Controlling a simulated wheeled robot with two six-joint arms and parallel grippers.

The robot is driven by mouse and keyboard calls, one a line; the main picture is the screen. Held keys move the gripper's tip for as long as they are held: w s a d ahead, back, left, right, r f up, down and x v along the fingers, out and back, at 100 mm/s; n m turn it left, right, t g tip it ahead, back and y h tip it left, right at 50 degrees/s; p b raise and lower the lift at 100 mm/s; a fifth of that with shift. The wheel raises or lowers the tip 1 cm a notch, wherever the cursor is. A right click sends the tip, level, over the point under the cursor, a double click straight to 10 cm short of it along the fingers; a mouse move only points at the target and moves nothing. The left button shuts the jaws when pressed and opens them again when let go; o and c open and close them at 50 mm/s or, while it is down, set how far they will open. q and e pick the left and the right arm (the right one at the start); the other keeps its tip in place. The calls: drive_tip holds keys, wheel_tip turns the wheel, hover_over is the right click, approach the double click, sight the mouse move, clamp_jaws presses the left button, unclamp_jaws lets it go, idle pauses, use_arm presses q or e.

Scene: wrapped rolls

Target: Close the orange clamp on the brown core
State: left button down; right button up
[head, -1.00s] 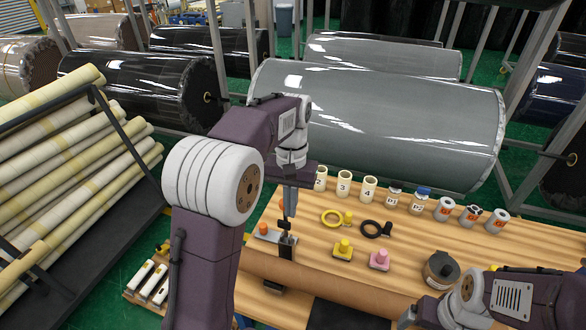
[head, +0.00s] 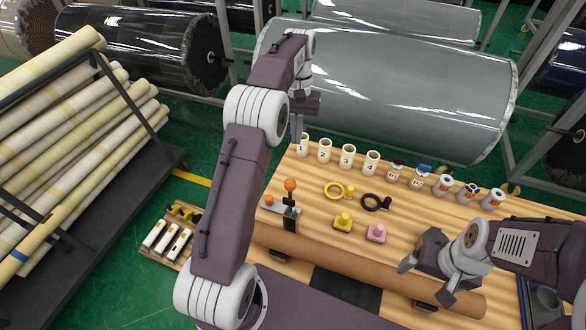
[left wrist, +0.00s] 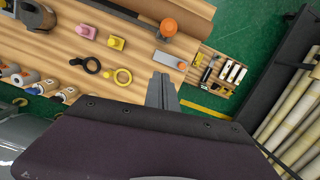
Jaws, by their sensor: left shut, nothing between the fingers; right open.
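The orange clamp (head: 291,212) is a black fixture with an orange knob on an upright stem, standing at the left end of the brown core (head: 345,268). Its knob (left wrist: 168,27) also shows in the left wrist view, beside the core (left wrist: 193,12). I cannot tell how its jaw sits on the core. My left gripper (head: 297,138) is shut and empty, held beyond the clamp near the table's far left corner. Its fingers (left wrist: 162,92) point toward the clamp, apart from it. My right gripper (head: 424,284) is open over the core's right part.
A grey plate with an orange peg (head: 268,201) lies left of the clamp. Yellow (head: 334,191) and black rings, yellow (head: 342,222) and pink (head: 376,233) pegged blocks lie behind the core. Numbered cups (head: 347,156) line the far edge. A rack of pale rolls (head: 80,150) stands left.

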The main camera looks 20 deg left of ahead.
use_arm(q)
drive_tip(key=s+d+f+p, duration=0.1)
drive_tip(key=s+f+p, duration=0.1)
drive_tip(key=s+f, duration=0.3)
wheel_tip(320, 180, down, 4)
drive_tip(key=shift+s+d+r+p, duration=0.1)
drive_tip(key=shift+s+d+p, duration=0.05)
drive_tip(key=shift+s+p, duration=0.15)
drive_tip(key=shift+w, duration=0.1)
